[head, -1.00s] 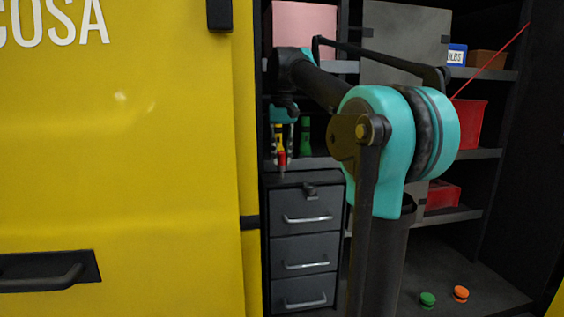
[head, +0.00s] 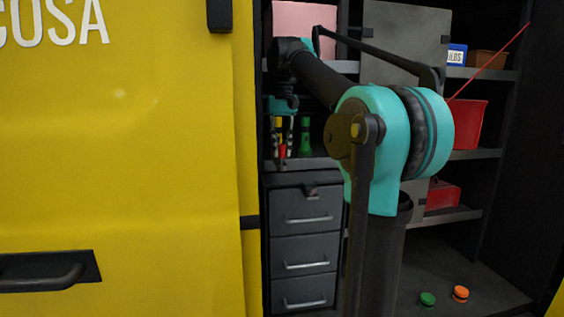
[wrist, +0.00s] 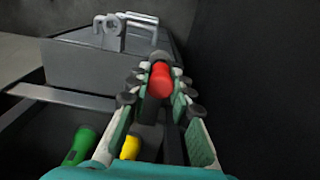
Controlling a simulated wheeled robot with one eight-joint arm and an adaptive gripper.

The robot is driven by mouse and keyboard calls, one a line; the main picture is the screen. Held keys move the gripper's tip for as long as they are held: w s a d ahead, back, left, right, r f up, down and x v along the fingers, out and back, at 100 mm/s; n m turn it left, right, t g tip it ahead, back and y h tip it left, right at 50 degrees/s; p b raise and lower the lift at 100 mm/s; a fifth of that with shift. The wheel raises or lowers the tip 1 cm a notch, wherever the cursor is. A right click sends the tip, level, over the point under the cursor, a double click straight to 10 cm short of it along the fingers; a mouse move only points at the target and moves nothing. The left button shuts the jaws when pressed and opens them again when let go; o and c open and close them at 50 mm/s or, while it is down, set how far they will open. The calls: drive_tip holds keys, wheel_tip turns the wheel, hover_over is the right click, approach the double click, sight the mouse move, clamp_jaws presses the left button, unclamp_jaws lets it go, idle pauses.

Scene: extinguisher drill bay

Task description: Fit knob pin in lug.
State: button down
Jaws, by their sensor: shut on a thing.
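My gripper (wrist: 158,88) is shut on the red knob pin (wrist: 160,78), with a finger on each side of it. In the head view the knob pin (head: 282,151) hangs below my gripper (head: 283,143), above the front of the shelf. The knob pin is apart from the lug. The pin's shaft is mostly hidden.
A green torch (head: 305,136) and a yellow one (wrist: 130,147) stand on the shelf near my gripper. The grey drawer unit (head: 302,232) is below. A yellow panel (head: 130,160) borders the left, and a dark wall (wrist: 255,80) the right in the wrist view.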

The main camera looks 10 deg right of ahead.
drive_tip(key=shift+r, duration=1.8)
drive_tip(key=shift+r, duration=2.05)
